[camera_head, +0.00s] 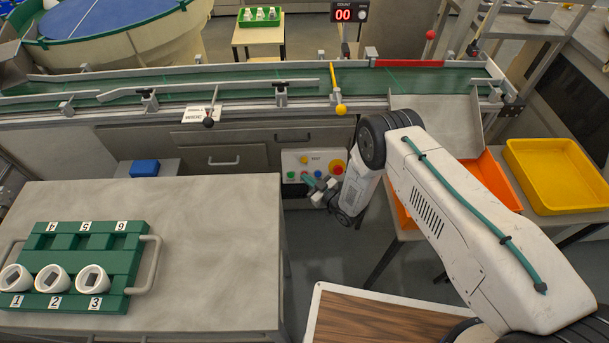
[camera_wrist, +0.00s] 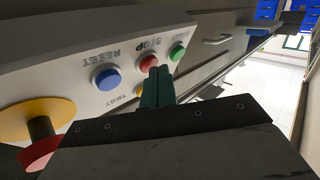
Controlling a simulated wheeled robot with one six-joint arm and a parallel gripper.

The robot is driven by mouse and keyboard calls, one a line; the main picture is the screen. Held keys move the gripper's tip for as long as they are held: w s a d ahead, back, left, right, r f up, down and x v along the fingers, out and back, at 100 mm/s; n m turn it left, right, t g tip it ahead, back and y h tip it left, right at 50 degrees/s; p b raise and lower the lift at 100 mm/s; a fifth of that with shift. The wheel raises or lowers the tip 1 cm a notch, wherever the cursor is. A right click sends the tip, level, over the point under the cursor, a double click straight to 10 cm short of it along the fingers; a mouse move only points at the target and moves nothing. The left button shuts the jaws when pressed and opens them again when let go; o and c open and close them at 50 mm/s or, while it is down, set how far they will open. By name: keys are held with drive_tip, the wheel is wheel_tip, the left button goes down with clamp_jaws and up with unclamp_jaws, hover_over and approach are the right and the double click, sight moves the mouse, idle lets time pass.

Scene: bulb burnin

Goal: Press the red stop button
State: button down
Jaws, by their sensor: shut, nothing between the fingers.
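The control panel (camera_head: 300,160) is on the front of the bench under the conveyor and shows upside down in the wrist view (camera_wrist: 60,75). The red stop button (camera_wrist: 148,62) sits between the green start button (camera_wrist: 177,52) and the blue reset button (camera_wrist: 106,78). My gripper (camera_wrist: 160,71) is shut and empty, its teal fingertips overlapping the lower right edge of the red button in the picture. I cannot tell whether they touch it. In the head view my gripper (camera_head: 311,183) is at the panel's lower middle, hiding part of it.
A large red mushroom knob on a yellow disc (camera_wrist: 32,118) stands out from the panel. A yellow test button (camera_wrist: 139,90) is partly behind my fingers. A grey table (camera_head: 220,230) with a green bulb rack (camera_head: 85,240) stands left; an orange bin (camera_head: 490,180) is right.

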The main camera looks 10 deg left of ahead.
idle(0.5)
drive_tip(key=shift+s+d+r, duration=0.15)
drive_tip(key=shift+s+r, duration=0.2)
drive_tip(key=shift+s, duration=0.25)
drive_tip(key=s, duration=0.1)
drive_tip(key=s+r, duration=0.1)
drive_tip(key=s+d+r, duration=0.1)
drive_tip(key=s, duration=0.1)
drive_tip(key=shift+s+r, duration=0.1)
drive_tip(key=shift+r, duration=0.15)
idle(0.8)
